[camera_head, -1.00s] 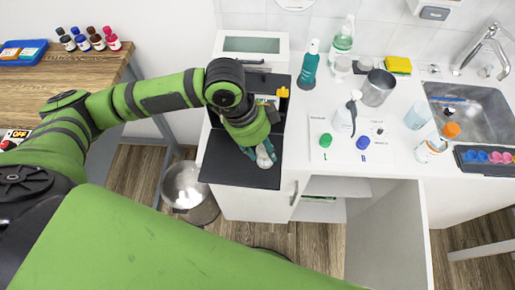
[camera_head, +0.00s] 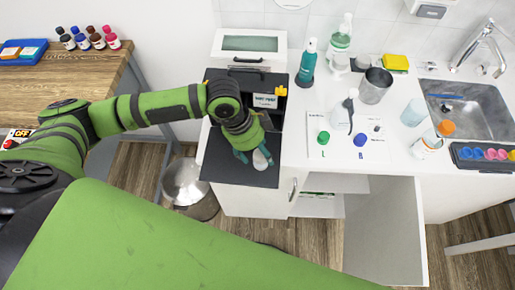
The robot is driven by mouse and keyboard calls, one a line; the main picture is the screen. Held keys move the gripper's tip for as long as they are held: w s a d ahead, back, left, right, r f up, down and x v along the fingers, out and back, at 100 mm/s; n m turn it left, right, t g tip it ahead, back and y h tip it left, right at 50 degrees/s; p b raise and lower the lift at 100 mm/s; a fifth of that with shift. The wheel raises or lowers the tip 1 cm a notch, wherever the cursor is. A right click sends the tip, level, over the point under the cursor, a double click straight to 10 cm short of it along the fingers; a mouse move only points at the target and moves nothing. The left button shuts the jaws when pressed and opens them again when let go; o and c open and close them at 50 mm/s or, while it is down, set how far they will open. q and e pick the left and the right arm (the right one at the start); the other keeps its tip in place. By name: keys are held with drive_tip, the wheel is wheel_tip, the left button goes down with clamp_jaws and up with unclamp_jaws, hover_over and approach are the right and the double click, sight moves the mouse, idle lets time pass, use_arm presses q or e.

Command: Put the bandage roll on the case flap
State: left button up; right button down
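The bandage roll (camera_head: 261,161) is a small whitish round thing on the black case flap (camera_head: 225,172), near the flap's right side. The flap lies folded out flat towards me at the counter's left end. The open black case (camera_head: 271,118) stands behind it, with a white label and a yellow part inside. My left gripper (camera_head: 254,156) is low over the flap, its teal fingers apart beside the roll. The arm hides part of the case. I cannot tell whether a finger still touches the roll. My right gripper is not in view.
A white cabinet box (camera_head: 250,44) stands behind the case. To the right are a teal bottle (camera_head: 308,62), a metal cup (camera_head: 375,86), a white mat (camera_head: 320,152) with green and blue caps, and a sink (camera_head: 470,108). A cabinet door (camera_head: 385,235) hangs open below; a bin (camera_head: 187,188) stands left.

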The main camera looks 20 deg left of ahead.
use_arm(q)
drive_tip(key=shift+r, duration=0.1)
drive_tip(key=b+v, duration=0.2)
drive_tip(key=v, duration=1)
drive_tip(key=shift+d, duration=0.15)
